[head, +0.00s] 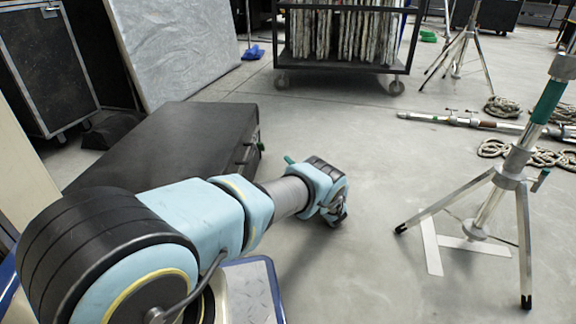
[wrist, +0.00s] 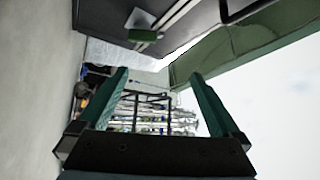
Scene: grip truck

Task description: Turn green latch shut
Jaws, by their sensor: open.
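The green latch (wrist: 145,35) shows in the wrist view on the side of the dark case, near the top of the picture, beside a pale metal strip. My gripper (wrist: 159,73) is open and empty; its two dark green fingers stand apart, with the latch beyond and above them in that view, not between them. In the head view the black case (head: 165,140) lies on the floor left of my wrist. I cannot make out the latch there; a small green tip by my wrist looks like a finger of my gripper.
A wheeled rack (head: 345,40) of panels stands at the back. A tripod stand (head: 515,170) is at the right, with poles (head: 450,119) and coiled rope (head: 530,152) behind it. A grey board (head: 175,45) leans at the left. The floor between my wrist and the tripod is clear.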

